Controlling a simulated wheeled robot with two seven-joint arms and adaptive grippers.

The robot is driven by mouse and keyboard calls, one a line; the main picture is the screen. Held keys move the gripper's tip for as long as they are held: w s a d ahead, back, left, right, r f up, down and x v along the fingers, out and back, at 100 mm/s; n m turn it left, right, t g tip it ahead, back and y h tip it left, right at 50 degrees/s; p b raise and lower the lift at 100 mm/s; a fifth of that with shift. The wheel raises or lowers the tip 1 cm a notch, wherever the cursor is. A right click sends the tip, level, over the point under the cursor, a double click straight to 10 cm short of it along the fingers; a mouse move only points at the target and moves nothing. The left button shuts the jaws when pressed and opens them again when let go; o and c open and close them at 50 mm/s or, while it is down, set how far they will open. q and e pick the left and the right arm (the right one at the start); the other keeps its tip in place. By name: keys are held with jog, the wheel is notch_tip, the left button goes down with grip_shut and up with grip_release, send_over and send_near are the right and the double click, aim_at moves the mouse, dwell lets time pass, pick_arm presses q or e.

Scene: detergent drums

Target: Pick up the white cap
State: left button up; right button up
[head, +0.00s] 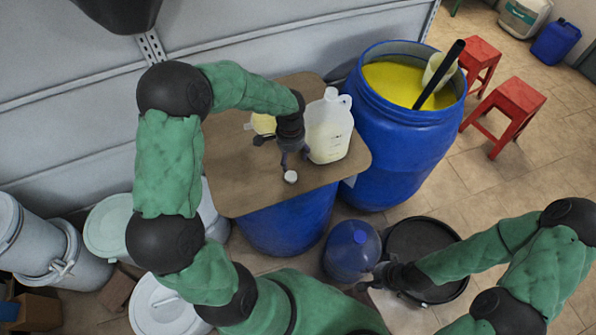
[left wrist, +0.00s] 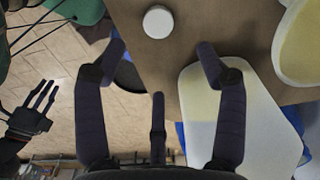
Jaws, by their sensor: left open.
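The small white cap (head: 291,177) lies on the brown board (head: 235,180) near its front edge. It also shows in the left wrist view (left wrist: 158,21), flat and apart from my fingers. My left gripper (head: 290,160) is open and empty, just behind the cap in the head view and pointing down. In the left wrist view its fingers (left wrist: 162,62) are spread, with the cap beyond the tips.
A jug of pale liquid (head: 329,128) stands right beside my left gripper on the board. A yellowish container (head: 263,123) is partly hidden behind the gripper. A blue drum of yellow liquid (head: 388,150) stands to the right. The board's front left is clear.

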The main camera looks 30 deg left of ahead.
aim_at(291, 175)
pick_arm(q)
notch_tip(291, 175, down, 11)
jog(key=shift+s+a+r+b, duration=0.1)
jog(key=shift+r+b, duration=0.1)
jog(key=shift+b, duration=0.85)
jog(key=c, duration=0.8)
